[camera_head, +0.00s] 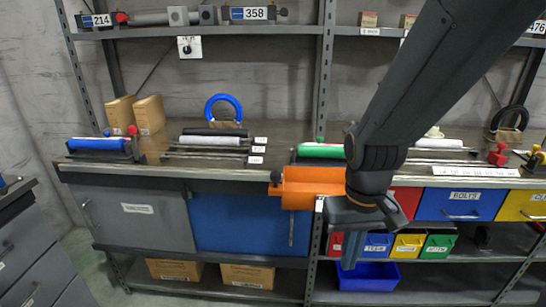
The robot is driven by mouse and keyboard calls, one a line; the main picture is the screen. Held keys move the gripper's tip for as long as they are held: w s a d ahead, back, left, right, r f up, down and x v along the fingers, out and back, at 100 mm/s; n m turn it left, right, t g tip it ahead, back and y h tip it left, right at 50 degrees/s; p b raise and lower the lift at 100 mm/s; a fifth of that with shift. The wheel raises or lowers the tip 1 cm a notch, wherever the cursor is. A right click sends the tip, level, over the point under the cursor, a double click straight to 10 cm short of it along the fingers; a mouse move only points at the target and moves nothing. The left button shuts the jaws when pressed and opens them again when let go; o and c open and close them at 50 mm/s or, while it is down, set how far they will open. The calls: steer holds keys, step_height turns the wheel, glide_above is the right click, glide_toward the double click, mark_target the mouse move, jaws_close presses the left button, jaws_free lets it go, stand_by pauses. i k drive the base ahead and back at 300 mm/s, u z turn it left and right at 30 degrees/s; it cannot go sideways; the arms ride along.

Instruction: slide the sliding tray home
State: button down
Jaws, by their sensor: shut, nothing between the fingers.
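An orange box-like piece (312,188) stands at the bench front, left of the colored drawers, and seems to stick out past them. I cannot tell for sure whether it is the sliding tray. My gripper (348,262) points down just below and right of the orange piece, in front of the lower shelf. It looks shut and empty. My wrist covers the right end of the orange piece, so I cannot tell whether they touch.
Red, blue (462,205) and yellow (522,206) drawers line the bench front at right. Small labelled bins (407,246) and a blue bin (370,277) sit below. A blue cabinet door (238,226) is at left. Rails with colored rollers lie on the bench.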

mark_target(306, 188)
steer(key=z, duration=2.05)
steer(key=k, duration=0.9)
steer(key=u, duration=2.3)
